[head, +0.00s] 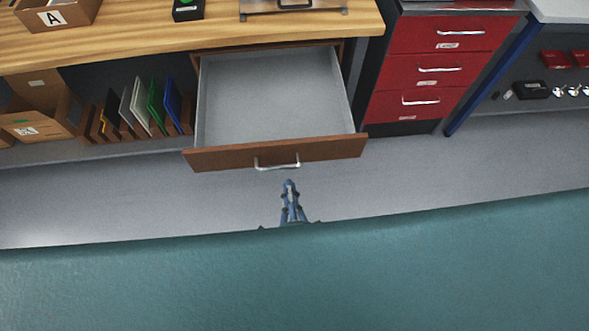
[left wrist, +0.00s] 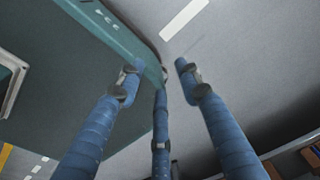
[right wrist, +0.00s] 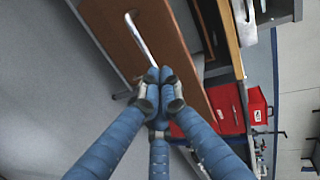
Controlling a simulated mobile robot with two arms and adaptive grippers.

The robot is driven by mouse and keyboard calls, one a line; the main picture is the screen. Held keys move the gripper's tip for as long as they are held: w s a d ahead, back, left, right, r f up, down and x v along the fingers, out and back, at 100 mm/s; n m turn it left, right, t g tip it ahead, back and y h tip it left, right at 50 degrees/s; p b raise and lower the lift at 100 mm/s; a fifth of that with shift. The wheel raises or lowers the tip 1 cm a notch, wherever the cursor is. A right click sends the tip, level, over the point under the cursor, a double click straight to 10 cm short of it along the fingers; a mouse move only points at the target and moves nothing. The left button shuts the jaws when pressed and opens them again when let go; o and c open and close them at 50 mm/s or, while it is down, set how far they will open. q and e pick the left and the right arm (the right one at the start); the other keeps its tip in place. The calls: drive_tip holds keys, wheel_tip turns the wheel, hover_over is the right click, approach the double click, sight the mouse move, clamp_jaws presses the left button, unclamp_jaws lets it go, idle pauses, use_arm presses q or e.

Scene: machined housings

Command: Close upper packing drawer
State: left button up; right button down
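The packing drawer (head: 335,148) hangs pulled out under the wooden bench, with a brown front, a grey inside and a silver handle (head: 277,167). It looks empty. The right wrist view shows its brown front (right wrist: 120,50) and the handle (right wrist: 140,38). My right gripper (head: 289,182) is in front of the drawer, close to the handle, with a small gap in the head view. Its fingertips (right wrist: 158,74) are together and I see nothing held between them. My left gripper (left wrist: 159,68) has its fingers spread and empty; it is not in the head view.
The wooden bench top (head: 200,30) carries a box marked A (head: 55,15) and a black device (head: 188,9). Upright coloured folders (head: 155,105) stand left of the drawer. A red drawer cabinet (head: 420,70) stands to the right. The floor (head: 420,175) before the drawer is clear.

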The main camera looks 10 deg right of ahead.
sight(286, 152)
drive_tip(key=x, duration=0.8)
drive_tip(key=shift+w+d+r+p, duration=0.2)
drive_tip(key=shift+w+p, duration=0.1)
drive_tip(key=shift+w, duration=0.1)
drive_tip(key=shift+w+f, duration=0.25)
drive_tip(key=shift+w, duration=0.4)
use_arm(q)
drive_tip(key=shift+s+d+r, duration=0.2)
drive_tip(key=shift+d, duration=0.25)
